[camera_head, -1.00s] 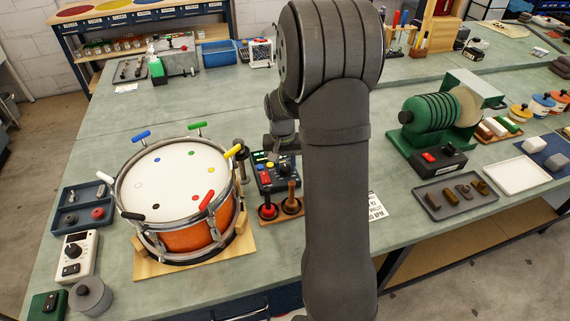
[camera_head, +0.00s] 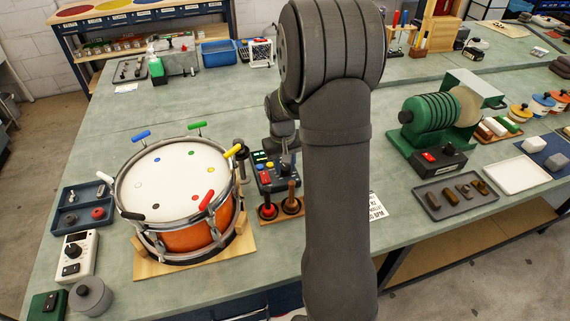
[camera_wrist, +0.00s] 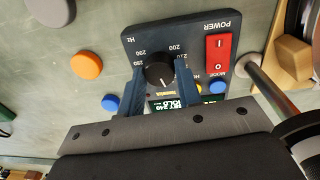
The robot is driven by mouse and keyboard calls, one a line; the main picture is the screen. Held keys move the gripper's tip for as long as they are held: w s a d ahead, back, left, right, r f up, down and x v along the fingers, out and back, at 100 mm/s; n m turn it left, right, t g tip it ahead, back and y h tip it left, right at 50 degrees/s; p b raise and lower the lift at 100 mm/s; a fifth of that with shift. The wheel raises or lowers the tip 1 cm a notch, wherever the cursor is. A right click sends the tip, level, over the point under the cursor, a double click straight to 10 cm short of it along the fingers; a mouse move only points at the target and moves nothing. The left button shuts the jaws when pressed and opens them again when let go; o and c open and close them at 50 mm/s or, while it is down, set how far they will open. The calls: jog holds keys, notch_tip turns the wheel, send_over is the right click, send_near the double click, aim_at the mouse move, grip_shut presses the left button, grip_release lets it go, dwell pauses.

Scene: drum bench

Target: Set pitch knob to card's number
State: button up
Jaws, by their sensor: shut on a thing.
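The pitch knob (camera_wrist: 159,72) is a black dial with a white pointer line, ringed by printed numbers, on the dark blue control box (camera_wrist: 137,40). My gripper (camera_wrist: 161,76) has its two blue fingers shut on the knob, one on each side. The box's lit green display (camera_wrist: 165,105) is partly hidden by the gripper, and its reading is not clear. In the head view, the control box (camera_head: 264,178) stands right of the drum, with my wrist over its knob. A white printed card (camera_head: 377,206) lies right of my arm, partly hidden, its number not legible.
The box has a red power switch (camera_wrist: 218,54) and a blue mode button (camera_wrist: 217,87) near the knob. The drum (camera_head: 172,185) with coloured tuning handles stands close on the left.

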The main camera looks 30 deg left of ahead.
aim_at(282, 168)
jog(key=o, duration=1)
jog(key=shift+c, duration=0.2)
notch_tip(282, 168, up, 17)
jog(key=shift+s+a+r, duration=0.2)
jog(key=shift+s+a, duration=0.1)
jog(key=shift+s, duration=0.05)
jog(key=shift+f, duration=0.15)
jog(key=f, duration=1.7)
jog(key=shift+w+d+f, duration=0.1)
jog(key=shift+w+d, duration=0.2)
jog(key=shift+w, duration=0.05)
